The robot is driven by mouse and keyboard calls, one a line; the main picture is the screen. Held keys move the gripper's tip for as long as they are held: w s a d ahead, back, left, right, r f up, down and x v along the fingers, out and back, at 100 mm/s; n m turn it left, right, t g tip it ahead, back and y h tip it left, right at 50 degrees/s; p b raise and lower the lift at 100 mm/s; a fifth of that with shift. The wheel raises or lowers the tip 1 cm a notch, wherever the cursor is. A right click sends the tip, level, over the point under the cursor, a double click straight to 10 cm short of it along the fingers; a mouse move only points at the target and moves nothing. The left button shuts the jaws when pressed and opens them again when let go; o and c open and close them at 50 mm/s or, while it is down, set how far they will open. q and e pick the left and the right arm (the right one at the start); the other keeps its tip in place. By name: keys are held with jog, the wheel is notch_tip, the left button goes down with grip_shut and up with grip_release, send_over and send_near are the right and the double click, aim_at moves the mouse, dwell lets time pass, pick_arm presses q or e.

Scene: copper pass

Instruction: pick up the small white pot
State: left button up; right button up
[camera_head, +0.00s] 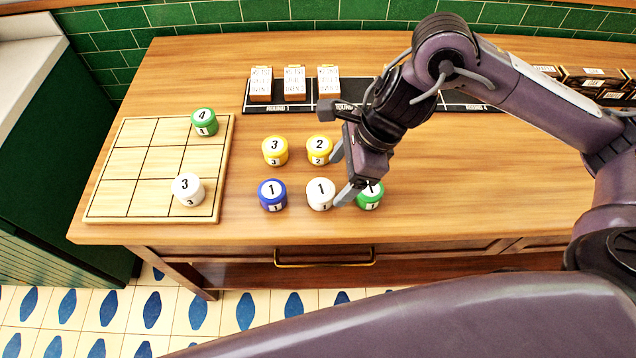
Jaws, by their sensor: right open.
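A white pot marked 1 (320,194) stands upright on the wooden counter, between a blue pot marked 1 (272,195) and a green pot marked 1 (369,196). Another white pot, marked 3 (187,189), stands on the grid board (113,208). My right gripper (341,173) is open and empty, its fingers pointing left. One finger is close to the right side of the white pot marked 1; I cannot tell whether they touch. The gripper partly hides the green pot marked 1. My left gripper is not in view.
A yellow pot marked 3 (275,151) and a yellow pot marked 2 (319,150) stand behind the front row. A green pot marked 4 (205,123) is on the board. White card stacks (294,83) stand on a dark strip at the back.

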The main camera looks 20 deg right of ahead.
aim_at(323, 188)
jog(key=x, duration=0.2)
jog(key=p+x, duration=0.1)
jog(key=x, duration=0.3)
jog(key=shift+w+a+p, duration=0.3)
jog(key=shift+a, duration=0.05)
jog(key=shift+a+f, duration=0.15)
jog(key=shift+f, duration=0.45)
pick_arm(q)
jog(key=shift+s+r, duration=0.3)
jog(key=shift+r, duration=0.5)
pick_arm(e)
jog(key=shift+w, duration=0.1)
jog(key=c, duration=1.1)
